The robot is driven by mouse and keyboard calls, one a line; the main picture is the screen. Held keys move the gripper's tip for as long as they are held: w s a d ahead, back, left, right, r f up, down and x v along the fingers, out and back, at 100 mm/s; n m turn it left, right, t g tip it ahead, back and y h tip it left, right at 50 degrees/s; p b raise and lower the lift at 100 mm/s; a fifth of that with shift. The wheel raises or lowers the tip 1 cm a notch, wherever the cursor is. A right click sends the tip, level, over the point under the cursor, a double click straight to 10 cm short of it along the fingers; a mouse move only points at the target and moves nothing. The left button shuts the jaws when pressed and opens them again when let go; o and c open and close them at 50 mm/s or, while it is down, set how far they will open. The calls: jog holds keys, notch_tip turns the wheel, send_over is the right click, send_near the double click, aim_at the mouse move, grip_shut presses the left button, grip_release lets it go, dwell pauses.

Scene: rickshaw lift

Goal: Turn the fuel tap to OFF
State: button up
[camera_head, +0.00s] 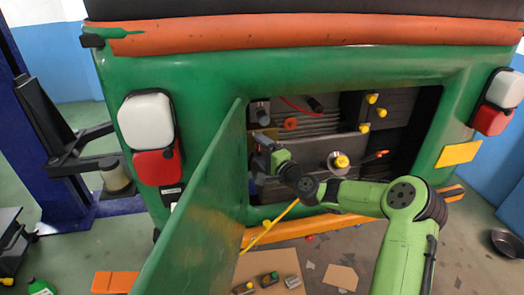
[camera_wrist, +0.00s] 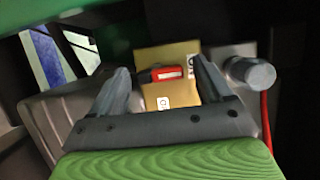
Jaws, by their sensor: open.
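The lever lies roughly crosswise in that picture. Dark lettering that seems to read ON, turned round, is on the plate right of the lever. A small white square mark sits below it. My gripper (camera_wrist: 162,70) is open, with one finger on each side of the lever. I cannot tell whether either finger touches it. In the head view my gripper (camera_head: 262,146) is inside the left part of the green vehicle's opening, largely hiding the tap.
An open green door (camera_head: 200,205) stands close left of my arm. A grey cylinder (camera_wrist: 250,74) with a red cable is right of the tap. A yellow rod (camera_head: 268,226) slants below.

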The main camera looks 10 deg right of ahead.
jog(key=c, duration=1)
jog(key=shift+c, duration=0.2)
jog(key=shift+f+m, duration=0.15)
jog(key=shift+m, duration=0.15)
jog(key=m+t+h+b, duration=0.1)
jog(key=m+t+h, duration=0.1)
jog(key=m, duration=0.5)
jog(key=m+t+h+b, duration=0.1)
jog(key=m+t+h, duration=0.1)
jog(key=m, duration=0.5)
jog(key=f+m+t+h+b, duration=0.1)
jog(key=m+h, duration=0.1)
jog(key=m, duration=0.5)
jog(key=shift+t+h, duration=0.3)
jog(key=shift+t, duration=0.1)
jog(key=shift+m, duration=0.5)
jog(key=o, duration=1)
jog(key=shift+o, duration=0.2)
